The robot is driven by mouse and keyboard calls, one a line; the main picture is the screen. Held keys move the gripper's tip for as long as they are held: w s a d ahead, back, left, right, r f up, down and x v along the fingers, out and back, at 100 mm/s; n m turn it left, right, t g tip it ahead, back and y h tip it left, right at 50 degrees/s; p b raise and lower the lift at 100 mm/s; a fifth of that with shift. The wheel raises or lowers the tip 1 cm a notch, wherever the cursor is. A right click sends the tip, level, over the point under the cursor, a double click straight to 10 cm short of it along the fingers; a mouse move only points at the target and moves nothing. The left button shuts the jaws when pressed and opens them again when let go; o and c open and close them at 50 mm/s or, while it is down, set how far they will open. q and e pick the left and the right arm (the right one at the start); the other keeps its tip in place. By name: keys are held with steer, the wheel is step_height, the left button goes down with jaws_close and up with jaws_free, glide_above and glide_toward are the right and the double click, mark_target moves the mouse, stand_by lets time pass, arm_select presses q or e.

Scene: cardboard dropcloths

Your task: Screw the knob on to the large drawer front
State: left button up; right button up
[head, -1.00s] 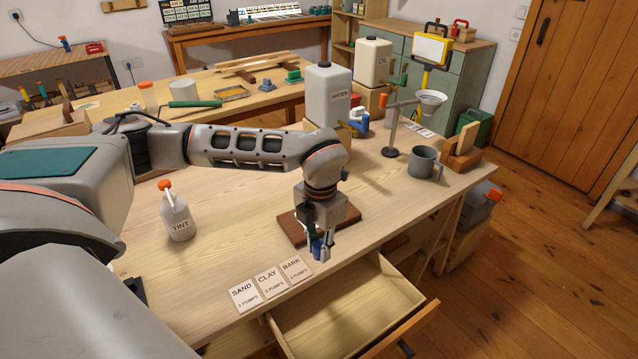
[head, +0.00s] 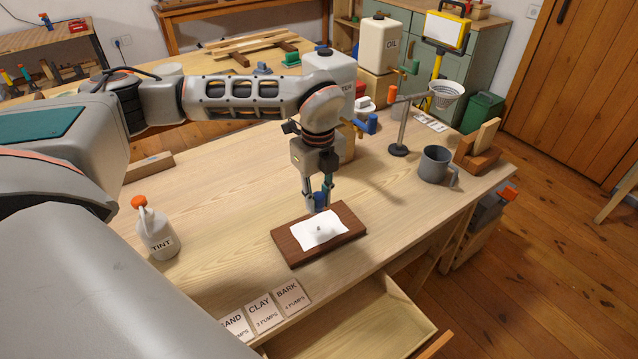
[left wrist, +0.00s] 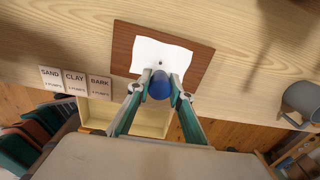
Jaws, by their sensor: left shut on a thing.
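My left gripper (head: 318,200) is shut on a round blue object (left wrist: 160,85), which may be the knob. In the head view it is over the back part of a brown board (head: 345,243). Whether it touches the board is unclear. A white sheet (head: 308,240) lies on the board, with a small dark piece on it. An open drawer (head: 350,325) juts out below the table's front edge. Its wooden front (head: 436,344) is only partly in the head view, at the bottom. My right gripper is not in view.
Cards marked SAND, CLAY and BARK (head: 287,294) lie by the table's front edge. A TINT bottle (head: 157,232) stands at left, a grey mug (head: 433,164) at right. A metal stand with a funnel (head: 446,95) is behind the mug. The tabletop between bottle and board is clear.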

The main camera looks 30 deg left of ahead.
arm_select(q)
steer(key=shift+w+a, duration=0.1)
steer(key=shift+w, duration=0.05)
steer(key=shift+r, duration=0.1)
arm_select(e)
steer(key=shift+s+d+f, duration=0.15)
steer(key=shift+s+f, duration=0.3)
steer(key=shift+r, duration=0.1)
arm_select(q)
steer(key=shift+f, duration=0.6)
steer(key=b, duration=0.2)
glide_above(318, 229)
steer(key=shift+f, duration=2.8)
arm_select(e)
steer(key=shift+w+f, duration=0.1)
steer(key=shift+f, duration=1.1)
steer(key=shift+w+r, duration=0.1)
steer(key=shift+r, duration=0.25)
